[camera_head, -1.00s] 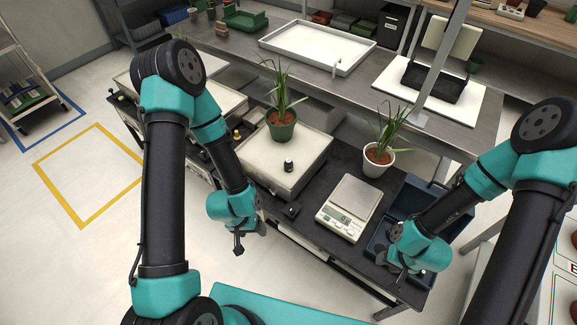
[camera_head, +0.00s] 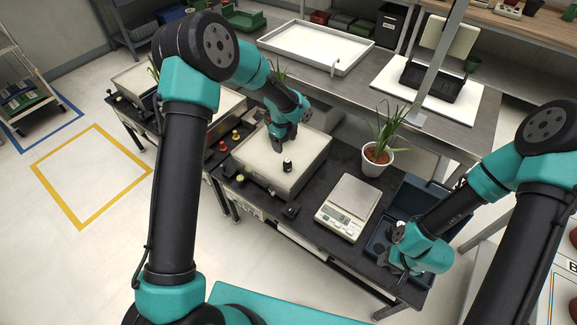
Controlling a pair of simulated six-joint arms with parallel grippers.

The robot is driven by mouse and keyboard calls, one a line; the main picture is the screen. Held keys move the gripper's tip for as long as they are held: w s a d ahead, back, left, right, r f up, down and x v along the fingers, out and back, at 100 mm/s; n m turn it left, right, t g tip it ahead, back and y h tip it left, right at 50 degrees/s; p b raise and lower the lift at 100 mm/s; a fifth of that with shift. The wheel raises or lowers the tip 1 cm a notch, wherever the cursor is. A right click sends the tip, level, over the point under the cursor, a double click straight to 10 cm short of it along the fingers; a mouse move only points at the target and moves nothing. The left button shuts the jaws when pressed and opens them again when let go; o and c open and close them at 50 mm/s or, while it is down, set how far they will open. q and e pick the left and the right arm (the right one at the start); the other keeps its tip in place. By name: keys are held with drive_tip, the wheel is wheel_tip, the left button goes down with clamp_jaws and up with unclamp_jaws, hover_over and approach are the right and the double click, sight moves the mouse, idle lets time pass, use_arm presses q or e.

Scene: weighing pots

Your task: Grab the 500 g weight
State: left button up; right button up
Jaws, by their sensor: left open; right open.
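A small dark weight with a pale top (camera_head: 287,165) stands upright on the white platform of the large bench scale (camera_head: 262,170). Its marking is too small to read. My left gripper (camera_head: 279,149) is open over the platform, just behind and slightly left of this weight in the picture; I cannot tell its exact height. The green-potted plant is mostly hidden behind my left arm, with only leaf tips (camera_head: 278,73) showing. My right gripper (camera_head: 390,266) is open and empty over the dark blue tray (camera_head: 411,194) at the bench's right end.
A small digital scale (camera_head: 348,206) stands on the bench right of the platform. A plant in a white pot (camera_head: 377,159) stands behind it. Red (camera_head: 223,146) and yellow knob-like items lie left of the platform. A white tray (camera_head: 316,48) sits on the rear table.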

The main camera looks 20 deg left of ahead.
sight(288, 160)
use_arm(q)
drive_tip(key=shift+w+r+m+y, duration=0.3)
drive_tip(key=shift+w+r+m, duration=0.55)
drive_tip(key=shift+r, duration=0.25)
drive_tip(key=shift+f, duration=0.1)
wheel_tip(288, 160, down, 12)
drive_tip(key=shift+r, duration=0.15)
drive_tip(key=shift+f, duration=0.2)
drive_tip(key=shift+d+f, duration=0.2)
drive_tip(key=shift+f, duration=1.1)
drive_tip(key=shift+d+f, duration=0.15)
drive_tip(key=shift+f, duration=1.15)
drive_tip(key=shift+c, duration=0.2)
